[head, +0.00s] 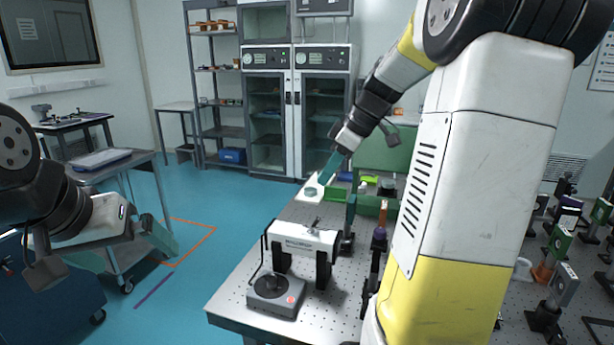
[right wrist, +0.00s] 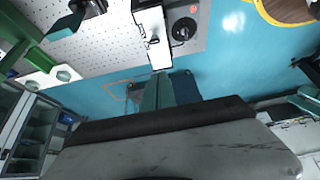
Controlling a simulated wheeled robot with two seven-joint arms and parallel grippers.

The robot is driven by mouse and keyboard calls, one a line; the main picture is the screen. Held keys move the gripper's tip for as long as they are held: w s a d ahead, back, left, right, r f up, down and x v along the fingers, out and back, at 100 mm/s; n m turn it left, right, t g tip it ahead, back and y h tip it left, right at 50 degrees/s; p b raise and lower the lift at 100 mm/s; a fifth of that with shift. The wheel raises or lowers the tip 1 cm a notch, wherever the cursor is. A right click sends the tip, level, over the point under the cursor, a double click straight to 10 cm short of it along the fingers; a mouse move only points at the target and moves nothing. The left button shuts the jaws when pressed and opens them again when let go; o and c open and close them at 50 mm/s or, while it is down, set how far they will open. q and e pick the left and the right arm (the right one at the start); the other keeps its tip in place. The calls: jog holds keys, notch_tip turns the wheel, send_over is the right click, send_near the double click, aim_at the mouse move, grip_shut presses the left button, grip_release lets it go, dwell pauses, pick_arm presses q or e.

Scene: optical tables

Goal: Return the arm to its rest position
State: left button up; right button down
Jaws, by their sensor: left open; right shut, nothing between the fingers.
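My right arm reaches over the optical table (head: 235,300) from the right and covers much of the head view. Its gripper (head: 325,174) is shut and empty, with teal fingers pointing down near a white plate (head: 303,196) that bears a small teal piece. In the right wrist view the shut fingers (right wrist: 160,84) show just below the end of a white device, and the white plate (right wrist: 40,82) lies off to the left. My left gripper (head: 128,248) is open and empty at the left, with its teal fingers apart, beside the table and over the floor side.
A white device (head: 305,238) on black legs and a joystick box (head: 275,293) stand at the table's near end. Green stands (head: 383,160) and optical mounts are behind and right. A grey cart (head: 110,165) stands left. Blue floor between cart and table is free.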

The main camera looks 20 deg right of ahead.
jog(key=s+a+m+t+h, duration=0.1)
jog(key=s+a+m, duration=0.3)
jog(key=s, duration=0.5)
jog(key=s+a+m+t+h, duration=0.1)
jog(key=s+a+m, duration=0.4)
jog(key=s, duration=0.5)
jog(key=shift+a+f+m+t+h, duration=0.25)
jog(key=shift+f+m+t, duration=0.25)
jog(key=shift+m, duration=0.3)
